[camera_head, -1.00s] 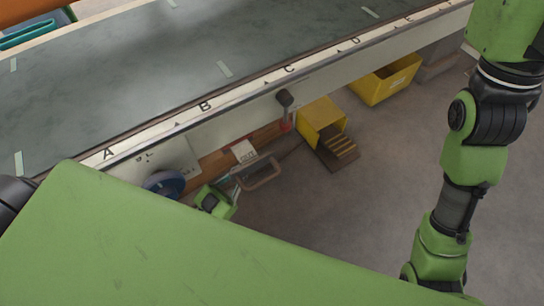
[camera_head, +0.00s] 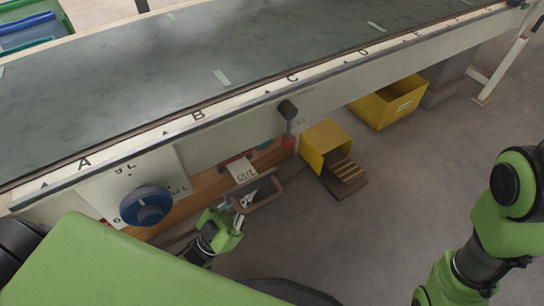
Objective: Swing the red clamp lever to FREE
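A lever with a black knob (camera_head: 288,109) hangs on the front of the long bench; a red piece (camera_head: 287,143) shows at its lower end. I cannot read a FREE mark near it. My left gripper (camera_head: 243,203) is low in the middle, beside a brown-grey looped handle (camera_head: 262,194) under a white OUT label (camera_head: 242,170). Its fingers overlap the handle's near end in the picture; contact and opening are unclear. The gripper is left of and below the lever, apart from it. My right arm is at the lower right; its gripper is out of view.
A blue round knob (camera_head: 146,206) sits on a white dial panel at the left. The bench rail (camera_head: 240,105) carries letters. A yellow box (camera_head: 325,143) with a brown stepped piece and a yellow bin (camera_head: 389,103) stand beneath. Floor at right is clear.

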